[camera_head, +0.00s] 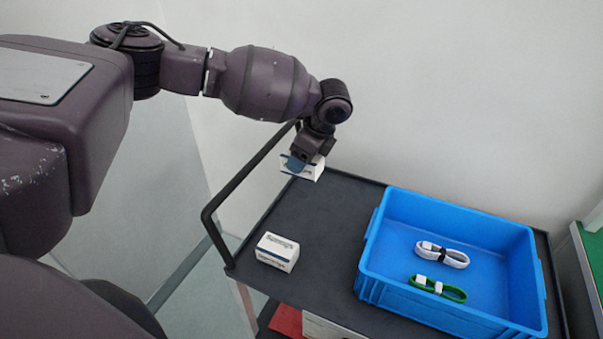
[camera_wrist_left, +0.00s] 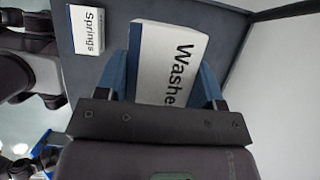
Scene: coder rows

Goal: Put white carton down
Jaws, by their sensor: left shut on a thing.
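My left gripper (camera_head: 303,160) is shut on a white carton (camera_head: 312,169) at the far left corner of the dark cart top (camera_head: 335,212). In the left wrist view the held carton (camera_wrist_left: 170,60) shows black lettering starting "Washe" and sits between the two blue fingers of the gripper (camera_wrist_left: 163,85). Whether the carton touches the cart top cannot be told. A second white carton (camera_head: 278,251) lies on the near left part of the cart top; the left wrist view shows a carton labelled "Springs" (camera_wrist_left: 87,30). My right gripper is not in view.
A blue crate (camera_head: 372,245) stands on the right of the cart top, with a white cable bundle (camera_head: 443,254) and a green one (camera_head: 437,288) inside. A black handle rail (camera_head: 240,178) runs along the left edge. Bare cart top lies between the cartons and crate.

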